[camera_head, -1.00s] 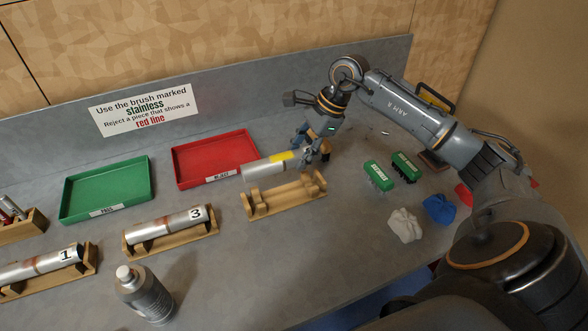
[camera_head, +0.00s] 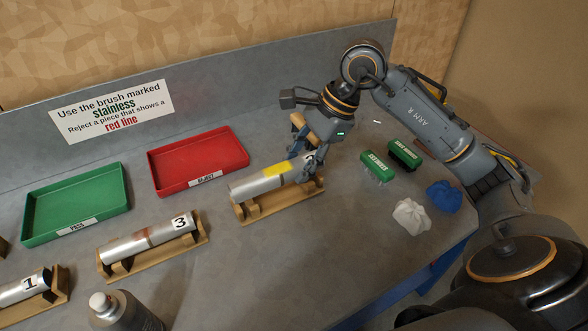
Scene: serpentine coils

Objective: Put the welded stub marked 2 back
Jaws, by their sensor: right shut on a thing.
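The welded stub held by my right gripper (camera_head: 308,166) is a silver tube (camera_head: 256,185) with a yellow patch on top. Its label at the right end is mostly hidden by the fingers, so I cannot read the digit. The gripper is shut on that right end. The stub lies lengthwise along its wooden cradle (camera_head: 262,208), at or just above the supports; I cannot tell whether it fully rests on them. My left gripper is not in view.
Stub 3 (camera_head: 150,242) and stub 1 (camera_head: 22,287) lie in cradles at left. Green tray (camera_head: 75,231) and red tray (camera_head: 200,188) stand behind. Two green brushes (camera_head: 378,165), a white cloth (camera_head: 411,216) and a blue cloth (camera_head: 444,196) lie right. A bottle (camera_head: 122,312) stands in front.

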